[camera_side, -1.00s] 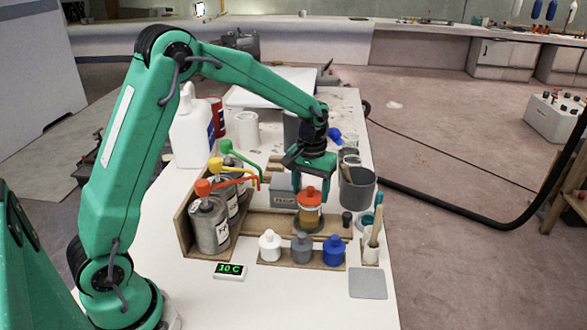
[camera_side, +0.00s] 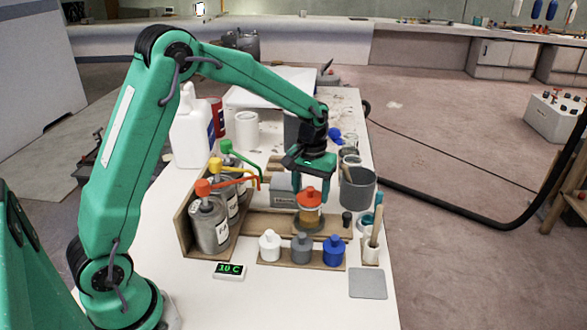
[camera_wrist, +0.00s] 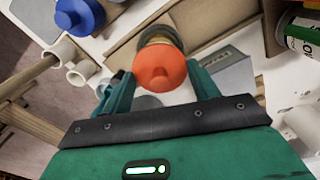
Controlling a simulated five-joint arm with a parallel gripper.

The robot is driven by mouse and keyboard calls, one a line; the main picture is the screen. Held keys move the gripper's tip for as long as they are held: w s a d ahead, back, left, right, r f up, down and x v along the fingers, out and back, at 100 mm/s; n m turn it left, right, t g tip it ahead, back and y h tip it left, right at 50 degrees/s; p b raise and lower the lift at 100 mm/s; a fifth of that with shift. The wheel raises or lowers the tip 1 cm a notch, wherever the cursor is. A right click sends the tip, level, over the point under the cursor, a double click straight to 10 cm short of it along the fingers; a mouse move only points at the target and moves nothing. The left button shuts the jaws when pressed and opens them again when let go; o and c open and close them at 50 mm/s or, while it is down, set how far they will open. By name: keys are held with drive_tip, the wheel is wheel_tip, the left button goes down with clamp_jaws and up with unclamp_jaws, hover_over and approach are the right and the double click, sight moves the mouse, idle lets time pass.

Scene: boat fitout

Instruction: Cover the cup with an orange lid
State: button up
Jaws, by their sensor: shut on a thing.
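The orange lid (camera_side: 310,197) has a round knob on top and is between the fingers of my gripper (camera_side: 311,190). In the wrist view the lid (camera_wrist: 160,70) shows between the two green fingertips of my gripper (camera_wrist: 160,82), which is shut on it. The amber cup (camera_side: 309,215) stands upright directly under the lid on the wooden rack. The cup's rim (camera_wrist: 161,34) shows past the lid's far edge in the wrist view. I cannot tell whether the lid is fully seated.
White (camera_side: 269,245), grey (camera_side: 301,248) and blue (camera_side: 333,249) lidded bottles stand in front. Metal pump cans (camera_side: 209,225) stand to the left. A grey pot (camera_side: 358,188) is close on the right. A grey mat (camera_side: 367,283) lies at the front right.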

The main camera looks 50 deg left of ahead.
drive_tip(key=shift+f, duration=0.45)
idle(1.0)
drive_tip(key=o, duration=1.3)
drive_tip(key=shift+o, duration=0.2)
drive_tip(key=shift+r, duration=0.1)
drive_tip(key=shift+r, duration=2.45)
drive_tip(key=shift+s+r, duration=0.1)
